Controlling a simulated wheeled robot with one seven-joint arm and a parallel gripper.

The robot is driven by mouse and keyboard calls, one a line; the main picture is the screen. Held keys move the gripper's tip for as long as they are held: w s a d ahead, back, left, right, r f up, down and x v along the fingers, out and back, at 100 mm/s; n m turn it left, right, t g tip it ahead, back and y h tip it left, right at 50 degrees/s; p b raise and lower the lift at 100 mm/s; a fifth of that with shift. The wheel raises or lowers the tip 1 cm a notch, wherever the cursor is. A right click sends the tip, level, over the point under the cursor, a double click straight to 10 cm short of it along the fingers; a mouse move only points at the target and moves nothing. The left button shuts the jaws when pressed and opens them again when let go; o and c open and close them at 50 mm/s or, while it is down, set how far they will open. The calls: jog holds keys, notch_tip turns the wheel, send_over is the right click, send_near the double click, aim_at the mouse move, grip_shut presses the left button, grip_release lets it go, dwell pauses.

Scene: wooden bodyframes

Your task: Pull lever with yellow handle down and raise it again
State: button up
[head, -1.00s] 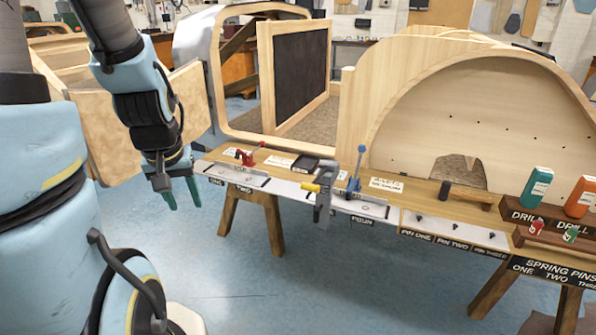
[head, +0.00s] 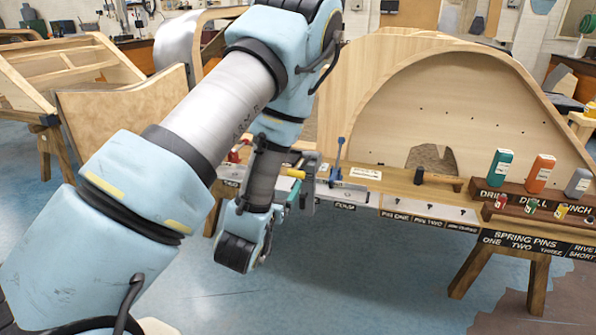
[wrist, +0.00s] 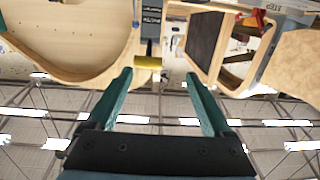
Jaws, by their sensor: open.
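The yellow handle (head: 292,173) belongs to a grey lever (head: 309,190) at the front edge of the wooden bench. It sticks out roughly level to the left. My gripper (head: 293,203) is open and empty, close to the handle and lower in the head view; my arm hides part of it. In the wrist view, which is upside down, the yellow handle (wrist: 147,62) lies just beyond the green fingertips of my gripper (wrist: 157,76), nearer the left finger. I cannot tell whether anything touches.
A blue upright lever (head: 338,158) stands just right of the yellow one. A red lever (head: 240,150) is partly behind my arm. The blue floor (head: 370,290) in front is clear.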

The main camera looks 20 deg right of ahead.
aim_at(296, 173)
jog(key=d+b, duration=0.1)
jog(key=b, duration=0.1)
jog(key=d+h+b, duration=0.1)
jog(key=b, duration=0.1)
jog(key=shift+s+m, duration=0.25)
jog(key=shift+m, duration=0.05)
jog(key=b+x, duration=0.3)
jog(key=b, duration=0.7)
jog(key=shift+w+d, duration=0.2)
jog(key=shift+w, duration=0.1)
jog(key=x, duration=0.3)
jog(key=p+x, duration=0.1)
jog(key=shift+w+d+r, duration=0.15)
jog(key=shift+r, duration=0.1)
jog(key=shift+w+d+f, duration=0.1)
jog(key=shift+w+d, duration=0.25)
jog(key=shift+w, duration=0.05)
grip_shut()
